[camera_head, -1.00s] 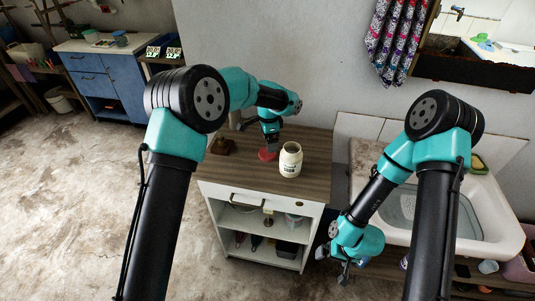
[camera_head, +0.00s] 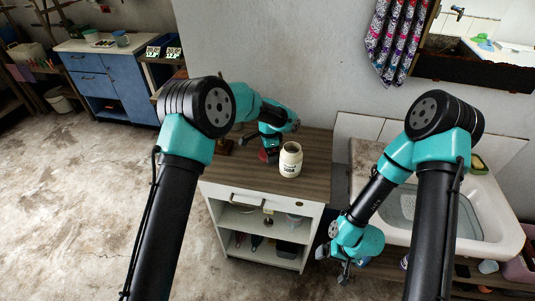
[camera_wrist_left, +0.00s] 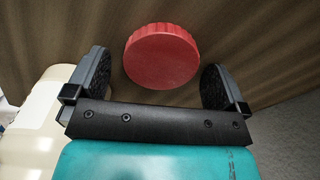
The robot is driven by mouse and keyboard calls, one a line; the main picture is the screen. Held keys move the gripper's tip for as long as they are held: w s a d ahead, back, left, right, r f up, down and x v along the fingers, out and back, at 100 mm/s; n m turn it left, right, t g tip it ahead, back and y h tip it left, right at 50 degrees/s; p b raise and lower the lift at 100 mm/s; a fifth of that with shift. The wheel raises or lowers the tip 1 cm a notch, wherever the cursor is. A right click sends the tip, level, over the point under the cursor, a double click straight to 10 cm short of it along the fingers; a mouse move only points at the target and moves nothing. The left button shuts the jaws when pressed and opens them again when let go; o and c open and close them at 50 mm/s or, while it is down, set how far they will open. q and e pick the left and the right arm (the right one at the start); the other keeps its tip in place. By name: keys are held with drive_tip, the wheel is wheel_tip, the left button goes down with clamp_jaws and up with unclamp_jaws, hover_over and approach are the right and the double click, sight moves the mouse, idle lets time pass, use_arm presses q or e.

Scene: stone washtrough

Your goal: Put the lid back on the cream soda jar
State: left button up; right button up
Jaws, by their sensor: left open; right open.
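The cream soda jar (camera_head: 290,160) stands upright and open, without a lid, on the wooden top of the cabinet. Its pale side also shows at the left edge of the left wrist view (camera_wrist_left: 35,130). The red round lid (camera_wrist_left: 161,56) lies on the wood between the two fingers of my left gripper (camera_wrist_left: 158,88), a little beyond the palm. The fingers are open and apart from the lid. In the head view the lid (camera_head: 265,156) is mostly hidden by my left gripper, just left of the jar. My right gripper (camera_head: 343,267) is open and empty, low in front of the sink.
The wooden cabinet top (camera_head: 305,190) has clear room in front of and right of the jar. A dark wooden object (camera_head: 224,147) stands at its left, partly behind my left arm. A stone sink (camera_head: 480,215) with a sponge (camera_head: 479,163) is at the right.

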use_arm(q)
drive_tip(key=shift+c, duration=0.3)
drive_tip(key=c, duration=0.9)
